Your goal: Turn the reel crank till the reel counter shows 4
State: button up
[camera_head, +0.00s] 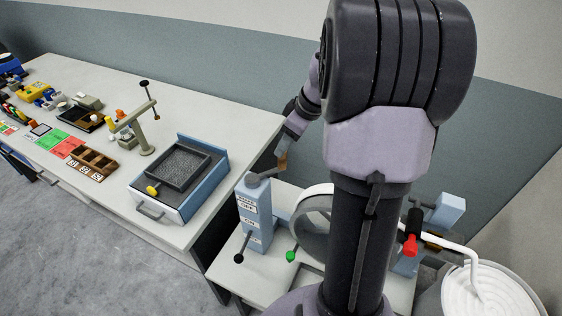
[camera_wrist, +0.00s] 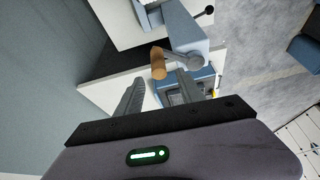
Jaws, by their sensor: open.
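The crank sits on top of a blue-grey post (camera_head: 253,213). Its grey metal arm (camera_head: 262,177) ends in an upright wooden handle (camera_head: 282,162). In the wrist view the handle (camera_wrist: 158,63) and crank arm (camera_wrist: 184,58) lie just ahead of my fingertips. Nothing is held. I cannot make out a reel counter reading.
The post carries small labels and a black-knobbed lever (camera_head: 239,258). A green knob (camera_head: 291,256) and a pale ring-shaped drum (camera_head: 312,222) stand right of it. A red knob (camera_head: 410,245) and a white coil (camera_head: 490,296) are at right.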

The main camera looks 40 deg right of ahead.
jog(key=b+x, duration=0.1)
jog(key=x, duration=0.6)
jog(key=shift+d+f, duration=0.1)
jog(key=shift+f, duration=0.15)
grip_shut()
dwell(1.0)
